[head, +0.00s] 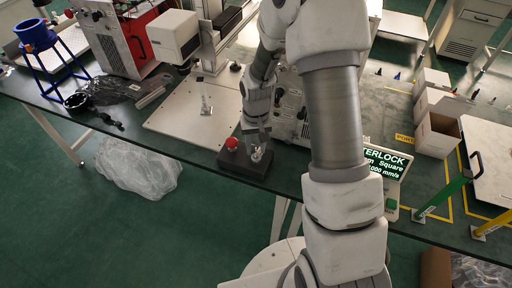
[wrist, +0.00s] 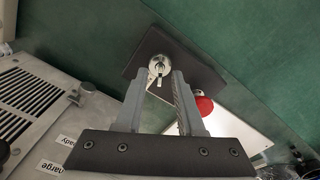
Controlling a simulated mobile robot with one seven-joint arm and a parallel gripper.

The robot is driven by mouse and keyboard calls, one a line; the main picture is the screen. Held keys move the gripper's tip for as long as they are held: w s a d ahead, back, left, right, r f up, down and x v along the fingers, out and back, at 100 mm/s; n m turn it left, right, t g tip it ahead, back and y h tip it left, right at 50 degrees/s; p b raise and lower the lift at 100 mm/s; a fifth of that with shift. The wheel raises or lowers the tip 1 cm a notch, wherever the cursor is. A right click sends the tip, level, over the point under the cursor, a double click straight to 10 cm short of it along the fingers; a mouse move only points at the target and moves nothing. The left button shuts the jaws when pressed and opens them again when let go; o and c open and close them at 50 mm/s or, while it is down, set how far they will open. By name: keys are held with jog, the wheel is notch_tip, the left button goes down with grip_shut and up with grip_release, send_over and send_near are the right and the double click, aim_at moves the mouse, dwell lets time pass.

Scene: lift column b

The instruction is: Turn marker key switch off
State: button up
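The key switch (wrist: 160,64) is a round silver lock with a key (wrist: 159,77) in it, set in a dark box (wrist: 140,57). In the head view the dark box (head: 240,164) stands at the front edge of the bench, with the switch (head: 257,154) on its right part. A red mushroom button (wrist: 204,105) sits on the same box; it also shows in the head view (head: 232,144). My gripper (wrist: 160,78) is open, its fingertips apart on either side of the key in the picture. I cannot tell whether they reach down around it. The gripper (head: 257,140) points down over the box.
A light panel (head: 190,115) lies left of the box. A grey instrument with knobs (head: 290,108) stands close right, behind my arm. A green-lettered display (head: 387,163) is further right. The floor in front of the bench is open, with a clear plastic bag (head: 140,170) at left.

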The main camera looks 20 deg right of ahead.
jog(key=shift+f, duration=0.25)
grip_shut()
jog(key=shift+n, duration=0.3)
jog(key=n, duration=1.1)
jog(key=shift+p, duration=0.35)
jog(key=shift+n, duration=0.3)
dwell(0.4)
